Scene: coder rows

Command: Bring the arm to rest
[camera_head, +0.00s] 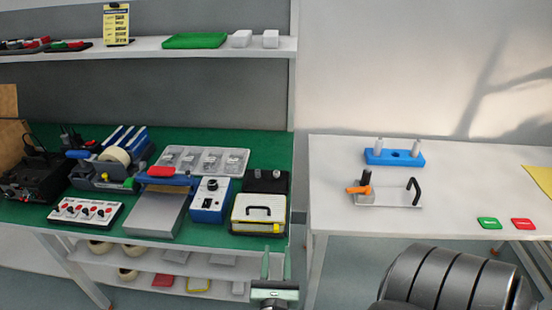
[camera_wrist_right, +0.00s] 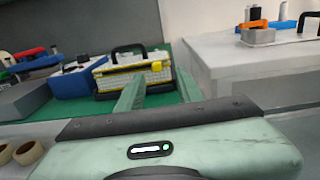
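My right gripper (camera_head: 276,264) is upright in the head view, low in front of the green bench's right end, near the gap between the two tables. Its two fingers stand apart with nothing between them. In the right wrist view its pale green fingers (camera_wrist_right: 158,92) are also apart and empty, pointing toward a yellow and white case with a black handle (camera_wrist_right: 133,74). That case (camera_head: 258,215) sits on the green bench top, beyond the fingers. I cannot tell the exact distance between them. My left gripper is not in view.
The green bench (camera_head: 272,150) holds a tape dispenser (camera_head: 110,160), a blue device (camera_head: 210,200) and other gear. A lower shelf (camera_head: 120,258) holds tape rolls. The white table (camera_head: 440,185) carries a blue block (camera_head: 394,157) and a plate with a black handle (camera_head: 385,197).

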